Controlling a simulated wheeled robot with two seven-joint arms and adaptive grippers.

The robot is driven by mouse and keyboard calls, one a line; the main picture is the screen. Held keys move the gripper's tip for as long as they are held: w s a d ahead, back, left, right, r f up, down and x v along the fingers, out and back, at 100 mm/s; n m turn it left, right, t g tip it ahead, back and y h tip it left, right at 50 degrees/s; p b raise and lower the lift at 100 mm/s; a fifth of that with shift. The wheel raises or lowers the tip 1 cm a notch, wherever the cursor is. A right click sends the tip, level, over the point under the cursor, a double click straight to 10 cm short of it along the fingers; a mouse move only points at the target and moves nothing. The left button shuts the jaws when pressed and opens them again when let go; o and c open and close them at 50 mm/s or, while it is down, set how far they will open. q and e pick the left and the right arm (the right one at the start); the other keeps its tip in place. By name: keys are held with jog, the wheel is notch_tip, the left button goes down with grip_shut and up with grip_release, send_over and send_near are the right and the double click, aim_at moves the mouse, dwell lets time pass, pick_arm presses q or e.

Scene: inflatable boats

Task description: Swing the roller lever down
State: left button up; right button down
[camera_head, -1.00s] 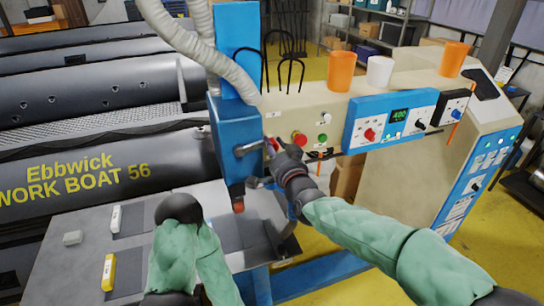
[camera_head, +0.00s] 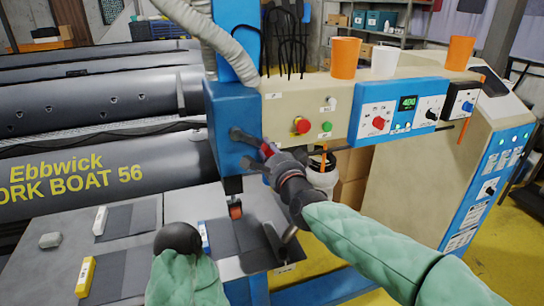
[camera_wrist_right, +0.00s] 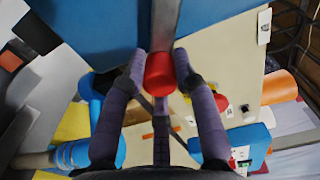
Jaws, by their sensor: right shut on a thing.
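The roller lever (camera_head: 245,137) is a dark bar on the side of the blue machine head (camera_head: 222,115), sloping down to the right to a red knob (camera_head: 267,149). My right gripper (camera_head: 272,162) is shut on the knob. In the right wrist view the red knob (camera_wrist_right: 160,74) sits between the purple fingers, with the grey lever bar (camera_wrist_right: 165,25) beyond it. The orange-red roller (camera_head: 236,210) hangs below the head over the worktable. My left arm shows only a green sleeve and a dark round joint at the bottom; its gripper is out of view.
The beige control arm (camera_head: 285,112) carries buttons, a blue panel (camera_head: 390,116) and cups, close right of my gripper. Grey worktable (camera_head: 60,275) holds dark patches, a yellow bar (camera_head: 86,277) and pale blocks. Black boat tubes (camera_head: 100,170) lie behind. A ribbed hose (camera_head: 195,25) hangs above.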

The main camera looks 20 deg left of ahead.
jog(key=shift+s+a+f+m+b, duration=0.1)
jog(key=shift+a+f+m+b, duration=0.15)
jog(key=shift+f, duration=0.35)
jog(key=c, duration=1)
grip_release()
jog(key=shift+c, duration=0.2)
jog(key=shift+o, duration=0.3)
jog(key=shift+r, duration=0.15)
jog(key=shift+s+d+r, duration=0.1)
jog(key=shift+d, duration=0.05)
jog(key=shift+s+d, duration=0.15)
jog(key=shift+s, duration=0.1)
jog(key=v, duration=1.1)
